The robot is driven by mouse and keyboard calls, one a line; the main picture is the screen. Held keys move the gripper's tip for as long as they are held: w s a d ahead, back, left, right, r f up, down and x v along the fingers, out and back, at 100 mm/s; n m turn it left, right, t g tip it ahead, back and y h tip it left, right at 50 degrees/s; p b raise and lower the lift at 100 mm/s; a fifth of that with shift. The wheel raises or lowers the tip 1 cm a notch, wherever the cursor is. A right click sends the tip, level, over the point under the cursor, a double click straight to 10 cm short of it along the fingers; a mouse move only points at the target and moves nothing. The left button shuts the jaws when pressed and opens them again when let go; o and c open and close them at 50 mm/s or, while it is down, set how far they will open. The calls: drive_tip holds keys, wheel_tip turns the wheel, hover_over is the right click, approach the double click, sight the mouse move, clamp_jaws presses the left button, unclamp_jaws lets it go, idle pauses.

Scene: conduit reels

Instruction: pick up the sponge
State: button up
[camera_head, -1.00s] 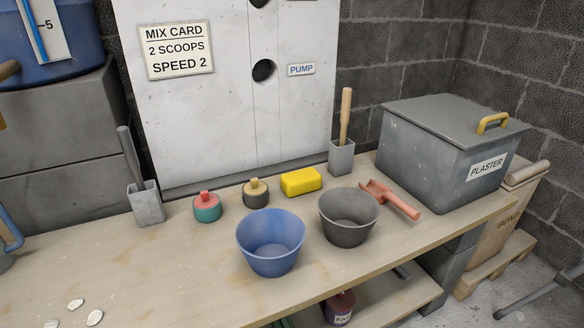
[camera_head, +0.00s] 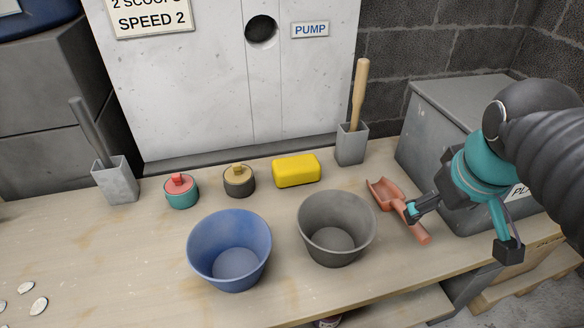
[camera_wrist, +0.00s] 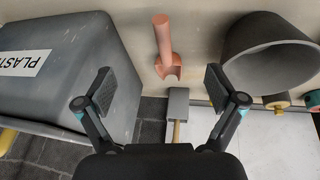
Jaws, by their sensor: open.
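The yellow sponge (camera_head: 296,170) lies on the wooden bench near its back edge, between the lidded dark pot and the holder with the wooden handle.
A grey bucket (camera_head: 336,228) and a blue bucket (camera_head: 229,250) stand in front of the sponge. The orange scoop (camera_head: 387,196) lies right of the grey bucket. A dark lidded pot (camera_head: 239,181) and holder (camera_head: 351,145) flank the sponge.

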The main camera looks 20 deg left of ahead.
drive_tip(key=w+a+r+n+g, duration=0.1)
drive_tip(key=w+a+r+n, duration=0.2)
drive_tip(key=w+a+n, duration=0.15)
drive_tip(key=n+g+h+b, duration=0.1)
drive_tip(key=n+g+h, duration=0.1)
drive_tip(key=n, duration=1.2)
approach(296, 162)
drive_tip(key=f, duration=0.1)
drive_tip(key=f+b, duration=0.1)
drive_tip(key=f, duration=0.1)
drive_tip(key=f+b, duration=0.1)
drive_tip(key=f, duration=0.1)
drive_tip(key=shift+d+f, duration=0.15)
drive_tip(key=shift+d, duration=0.25)
drive_tip(key=shift+w+d+f+b, duration=0.1)
drive_tip(key=shift+w+f+b, duration=0.1)
drive_tip(key=shift+f, duration=0.65)
drive_tip(key=shift+w+d+f+b, duration=0.1)
drive_tip(key=shift+w+f, duration=0.15)
drive_tip(key=shift+f, duration=0.65)
drive_tip(key=shift+w+d+f+b, duration=0.1)
drive_tip(key=shift+w+f+b, duration=0.1)
drive_tip(key=shift+f, duration=0.65)
drive_tip(key=c, duration=1.1)
